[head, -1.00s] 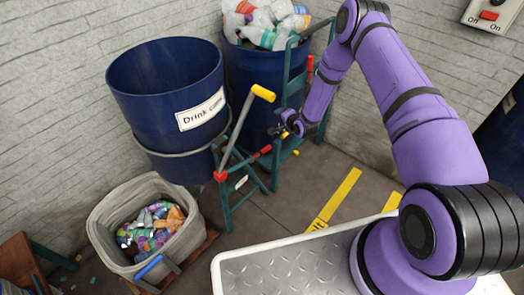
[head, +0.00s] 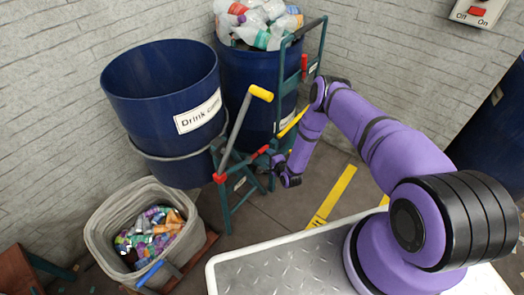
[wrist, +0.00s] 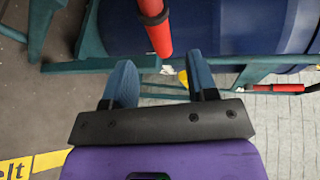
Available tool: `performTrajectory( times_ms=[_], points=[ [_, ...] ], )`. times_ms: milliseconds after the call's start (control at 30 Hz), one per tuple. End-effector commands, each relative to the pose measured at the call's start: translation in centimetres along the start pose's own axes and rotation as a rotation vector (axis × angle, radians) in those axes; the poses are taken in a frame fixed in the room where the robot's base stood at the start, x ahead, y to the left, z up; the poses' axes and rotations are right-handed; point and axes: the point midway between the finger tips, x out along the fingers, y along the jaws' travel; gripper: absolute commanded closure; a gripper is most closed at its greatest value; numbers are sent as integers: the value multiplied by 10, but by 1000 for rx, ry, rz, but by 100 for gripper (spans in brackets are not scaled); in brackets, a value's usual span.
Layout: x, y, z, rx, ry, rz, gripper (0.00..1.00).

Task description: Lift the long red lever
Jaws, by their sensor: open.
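A red lever (head: 262,152) with a dark band sticks out from the teal frame beside the blue drum labelled "Drink cans" (head: 198,112). In the wrist view a red bar with a black band (wrist: 157,32) hangs from the top edge, in front of my fingers; it looks like the same lever. My gripper (wrist: 160,70) is open, with one blue finger on each side and nothing held between them. The bar's end lies near the gap between the fingertips; I cannot tell whether it touches. In the head view my gripper (head: 279,165) is just right of the lever.
A long grey rod with a yellow grip (head: 261,93) rises from the same frame. Another red handle (head: 304,63) is on the teal trolley by the bottle drum (head: 238,72). A grey bin of cans (head: 100,235) stands lower left. Yellow floor marking (head: 336,193) crosses open floor.

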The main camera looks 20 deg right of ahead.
Motion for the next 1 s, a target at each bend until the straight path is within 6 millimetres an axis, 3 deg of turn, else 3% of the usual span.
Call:
performTrajectory(
  times_ms=[200, 400, 867, 1000],
  points=[
    [41, 0, 0, -2, -1, -2, 47],
    [64, 0, 0, -1, 0, 1, 47],
    [75, 0, 0, -1, 1, 1, 47],
    [74, 0, 0, -1, 1, 1, 79]
  ],
)
